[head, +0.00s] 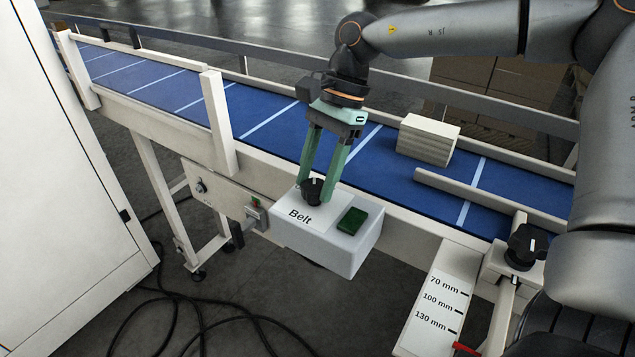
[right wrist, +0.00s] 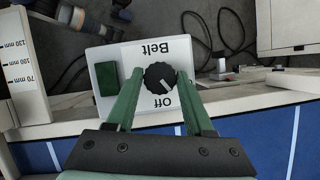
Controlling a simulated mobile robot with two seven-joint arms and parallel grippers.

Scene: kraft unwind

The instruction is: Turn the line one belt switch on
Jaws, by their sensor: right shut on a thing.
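The belt switch is a black round knob (head: 314,190) on top of a white box (head: 350,255) labelled "Belt", fixed at the conveyor's near side. In the right wrist view the knob (right wrist: 160,78) has a pale pointer mark on the side toward the printed word "Off". A dark green square (head: 352,220) beside the knob looks unlit. My right gripper (head: 316,192) reaches down from above, its green fingers on either side of the knob and shut on it. My left gripper is not in view.
The blue conveyor belt (head: 265,125) runs behind the box, with a pale stacked block (head: 428,140) on it. A second black knob (head: 525,245) and a millimetre scale (head: 440,300) are at the right. A white cabinet (head: 60,200) stands left; cables lie on the floor.

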